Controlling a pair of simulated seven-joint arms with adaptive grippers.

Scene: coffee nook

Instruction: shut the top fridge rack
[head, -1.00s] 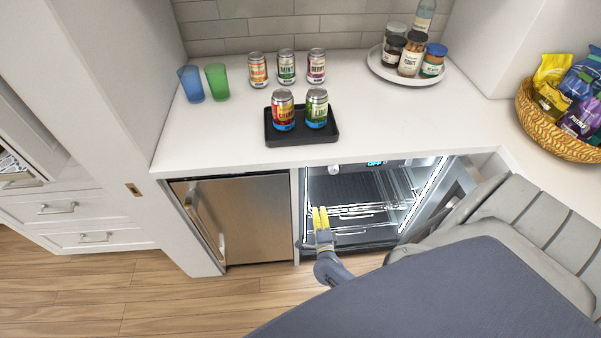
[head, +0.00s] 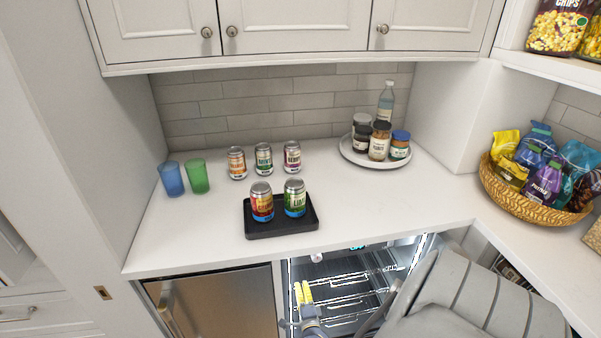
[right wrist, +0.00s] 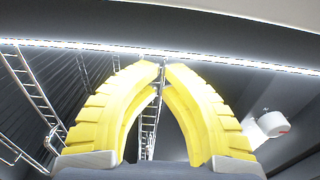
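The open fridge (head: 288,300) is under the counter in the head view, lit inside, with its lower part cut off by the frame. Its wire racks (head: 350,279) show inside; I cannot tell how far the top one is pulled out. My right gripper (head: 302,285), with yellow fingers, is at the left side of the fridge opening, in front of the racks. In the right wrist view its fingertips (right wrist: 163,66) come together, with no object clearly held. Rack wires (right wrist: 35,90) show to the left and behind the fingers. My left gripper is not in view.
A steel-fronted appliance (head: 222,302) stands left of the fridge. On the counter above are a black tray (head: 282,229) with two cans, more cans, two cups and a round tray (head: 347,153) of jars. A white knob-like part (right wrist: 272,124) is right of the fingers in the wrist view.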

